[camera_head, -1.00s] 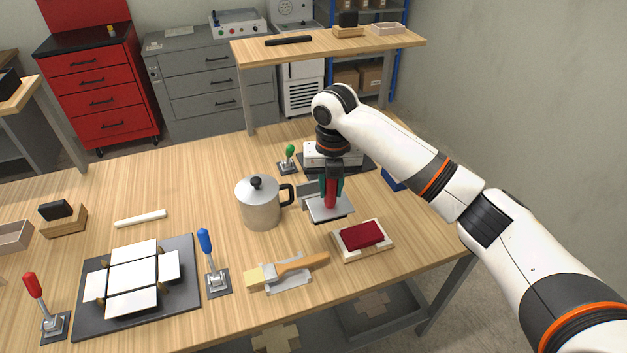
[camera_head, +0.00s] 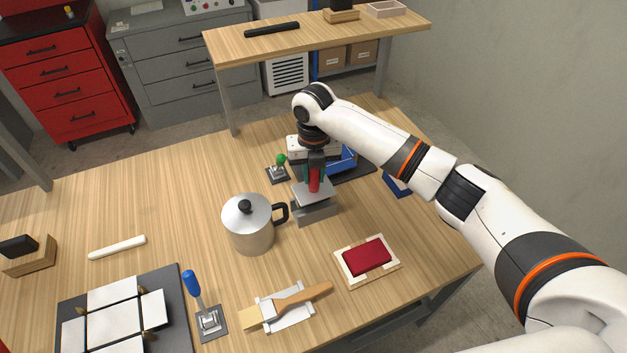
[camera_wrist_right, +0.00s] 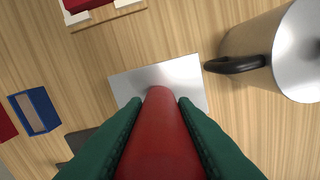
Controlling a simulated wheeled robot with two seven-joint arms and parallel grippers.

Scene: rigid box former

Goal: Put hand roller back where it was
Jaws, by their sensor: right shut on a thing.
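My right gripper (camera_head: 315,174) is shut on the upright red handle (camera_head: 314,181) of a hand tool, taken as the hand roller. The handle also shows between the green fingers in the wrist view (camera_wrist_right: 160,130). A flat light metal plate (camera_head: 312,195) shows below the handle, and again in the wrist view (camera_wrist_right: 150,82). I cannot make out a roller drum. A low grey metal block (camera_head: 318,213) shows just below and in front of the plate; whether they touch is unclear. My left gripper is not in view.
A metal pot (camera_head: 250,232) stands close on the left, its black handle (camera_head: 280,213) towards the tool. A red pad on a pale frame (camera_head: 341,267), a brush (camera_head: 295,300) and a blue-handled clamp (camera_head: 193,285) are nearer. A green-knobbed clamp (camera_head: 280,160) is behind. A blue box (camera_head: 398,184) is right.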

